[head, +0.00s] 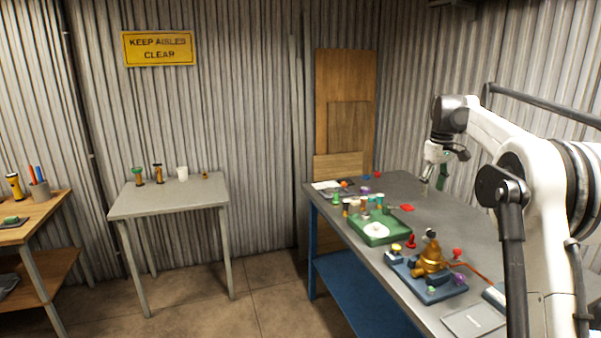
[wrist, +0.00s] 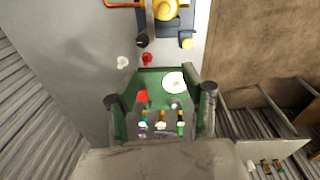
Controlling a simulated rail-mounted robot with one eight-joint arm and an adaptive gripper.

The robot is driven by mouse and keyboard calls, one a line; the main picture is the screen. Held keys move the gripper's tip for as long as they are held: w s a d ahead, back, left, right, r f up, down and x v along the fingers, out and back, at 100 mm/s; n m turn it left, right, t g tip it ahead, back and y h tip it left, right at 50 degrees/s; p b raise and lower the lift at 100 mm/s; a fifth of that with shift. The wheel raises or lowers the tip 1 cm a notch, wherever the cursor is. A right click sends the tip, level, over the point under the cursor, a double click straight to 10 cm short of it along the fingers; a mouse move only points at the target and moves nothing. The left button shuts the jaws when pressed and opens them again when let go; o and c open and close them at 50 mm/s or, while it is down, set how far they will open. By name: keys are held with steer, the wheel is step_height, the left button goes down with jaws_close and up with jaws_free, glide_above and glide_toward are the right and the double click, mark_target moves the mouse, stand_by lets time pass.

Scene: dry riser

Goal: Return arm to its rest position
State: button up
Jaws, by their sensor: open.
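My arm reaches in from the right of the head view and bends down over the far part of the grey-topped workbench (head: 445,222). My gripper (head: 425,188) hangs above the bench, pointing down, and touches nothing that I can see. In the wrist view my gripper (wrist: 160,94) has its two fingers wide apart, with nothing held between them. The tray (head: 381,239) also shows in the head view, to the left of the gripper.
A brass fitting (head: 432,259) stands on a blue base (head: 437,293) at the bench's near side, with coloured knobs around it. Several small parts lie at the bench's far end. A grey side table (head: 170,205) stands left, across clear floor (head: 235,280). A corrugated wall is behind.

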steer(key=s+a+r+m+t, duration=0.15)
steer(key=s+a+r, duration=0.25)
steer(key=s+a, duration=0.5)
steer(key=s+a+r+m+t, duration=0.1)
steer(key=s+a+r+t, duration=0.3)
steer(key=s, duration=0.9)
steer(key=s+a+f, duration=0.3)
steer(key=s+f, duration=0.2)
steer(key=s, duration=0.3)
steer(key=s+a+f+m, duration=0.1)
steer(key=s+a+f, duration=0.1)
steer(key=s+f, duration=0.3)
steer(key=s+a+f+m, duration=0.1)
steer(key=s+a+f, duration=0.2)
steer(key=s, duration=0.9)
step_height(320, 180, down, 2)
steer(key=shift+s+a+f+t, duration=0.15)
steer(key=shift+s+a+t, duration=0.15)
steer(key=shift+t, duration=0.15)
